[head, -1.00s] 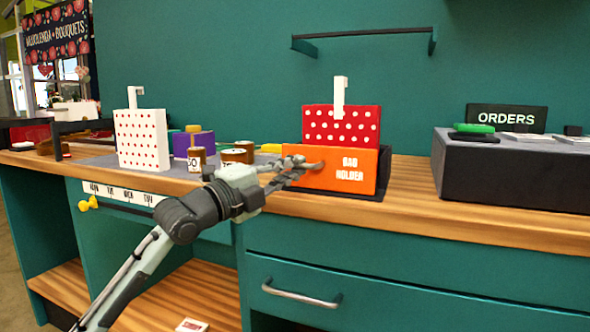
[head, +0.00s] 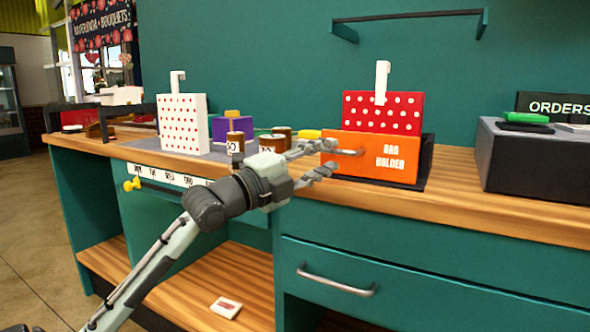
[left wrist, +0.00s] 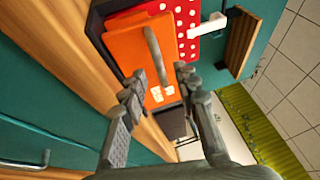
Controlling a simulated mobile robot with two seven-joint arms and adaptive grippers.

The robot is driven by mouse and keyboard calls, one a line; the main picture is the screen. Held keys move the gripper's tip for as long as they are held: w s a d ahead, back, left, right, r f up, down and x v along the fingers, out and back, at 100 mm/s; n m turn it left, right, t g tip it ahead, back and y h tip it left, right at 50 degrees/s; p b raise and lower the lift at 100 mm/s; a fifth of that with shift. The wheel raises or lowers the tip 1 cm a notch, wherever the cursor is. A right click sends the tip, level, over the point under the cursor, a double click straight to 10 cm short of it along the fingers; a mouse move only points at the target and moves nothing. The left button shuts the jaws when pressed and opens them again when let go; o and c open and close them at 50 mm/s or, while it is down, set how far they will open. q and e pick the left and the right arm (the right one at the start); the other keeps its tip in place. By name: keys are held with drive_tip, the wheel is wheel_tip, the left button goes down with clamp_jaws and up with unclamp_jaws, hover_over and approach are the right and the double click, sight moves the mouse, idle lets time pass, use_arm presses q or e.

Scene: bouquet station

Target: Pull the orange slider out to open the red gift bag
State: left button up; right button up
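The orange slider (head: 375,158), a panel marked BAG HOLDER, stands upright on the counter at the front of a dark holder (head: 427,160). A grey bar handle (head: 348,152) sticks out from its face. The red gift bag (head: 382,111) with white dots and a white strap stands behind the slider, its lower part hidden. My left gripper (head: 318,160) is open and empty at the slider's left front. In the left wrist view the handle (left wrist: 152,52) reaches down between my open fingertips (left wrist: 160,76), in front of the orange face (left wrist: 126,50); I cannot tell whether they touch. My right gripper is not in view.
A white dotted bag (head: 183,124) stands further left on the counter (head: 480,205). Brown jars (head: 273,144) and a purple box (head: 233,122) stand between the bags. A dark box (head: 545,165) is at the right. A drawer handle (head: 335,283) projects below the counter.

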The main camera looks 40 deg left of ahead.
use_arm(q)
drive_tip(key=v, duration=0.9)
drive_tip(key=shift+s, duration=0.4)
drive_tip(key=shift+a, duration=0.1)
wheel_tip(320, 180, down, 30)
drive_tip(key=a+n+g+y+p, duration=0.2)
drive_tip(key=n+g+y+p, duration=0.15)
drive_tip(key=n+g, duration=0.6)
drive_tip(key=s+d+f+n+g+p, duration=0.1)
drive_tip(key=s+d+f+n+g, duration=0.2)
drive_tip(key=s+d+f, duration=0.3)
drive_tip(key=s+d+f+n+g+p, duration=0.1)
drive_tip(key=s+d+f+n+g, duration=0.3)
drive_tip(key=f, duration=1.2)
drive_tip(key=s+d+n+y, duration=0.1)
drive_tip(key=s+d+n, duration=0.1)
drive_tip(key=s+d, duration=0.1)
drive_tip(key=shift+s+d+f, duration=0.25)
drive_tip(key=shift+d+f, duration=0.15)
drive_tip(key=shift+d, duration=0.3)
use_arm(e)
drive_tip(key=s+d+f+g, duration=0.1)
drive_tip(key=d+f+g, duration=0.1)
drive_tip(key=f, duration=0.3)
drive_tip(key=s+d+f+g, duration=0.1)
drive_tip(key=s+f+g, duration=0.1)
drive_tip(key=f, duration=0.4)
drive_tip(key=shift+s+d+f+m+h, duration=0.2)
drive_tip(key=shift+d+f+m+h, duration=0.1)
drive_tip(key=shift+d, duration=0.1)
